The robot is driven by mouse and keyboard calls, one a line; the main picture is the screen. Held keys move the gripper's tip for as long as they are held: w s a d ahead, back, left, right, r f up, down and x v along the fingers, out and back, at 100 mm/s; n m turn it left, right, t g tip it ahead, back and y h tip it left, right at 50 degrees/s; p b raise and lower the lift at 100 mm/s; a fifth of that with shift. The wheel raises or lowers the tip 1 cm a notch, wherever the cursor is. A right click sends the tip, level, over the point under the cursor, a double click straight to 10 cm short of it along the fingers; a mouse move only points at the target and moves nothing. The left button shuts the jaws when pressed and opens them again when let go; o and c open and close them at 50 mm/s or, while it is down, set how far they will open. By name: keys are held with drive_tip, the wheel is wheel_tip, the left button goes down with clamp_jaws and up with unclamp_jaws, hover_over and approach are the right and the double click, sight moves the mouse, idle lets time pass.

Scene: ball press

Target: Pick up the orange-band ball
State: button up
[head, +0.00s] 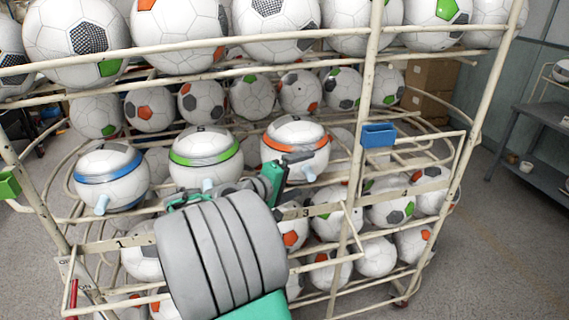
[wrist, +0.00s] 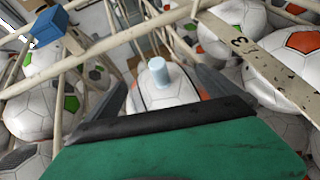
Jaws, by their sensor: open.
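The orange-band ball (head: 297,135), white with an orange stripe around its upper part, sits on the rack's middle level, right of the green-band ball (head: 206,152) and the blue-band ball (head: 111,178). My gripper (head: 299,166) is in front of its lower side, and my arm hides part of the rack below. In the wrist view, the orange-band ball (wrist: 152,99) shows between the two dark fingers of my gripper (wrist: 165,78), with its pale blue peg facing the camera. The fingers are apart. I cannot tell whether they touch the ball.
Pale rack rails cross above and below the balls, including a numbered front rail (head: 325,208). A blue holder (head: 378,134) is fixed right of the orange-band ball, and a green one (head: 9,185) at far left. Many soccer balls fill the other levels. Open floor lies right.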

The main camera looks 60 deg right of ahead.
sight(314, 169)
drive_tip(key=x, duration=0.3)
drive_tip(key=p+x, duration=0.1)
drive_tip(key=x, duration=0.3)
drive_tip(key=shift+w, duration=0.25)
clamp_jaws()
idle(0.7)
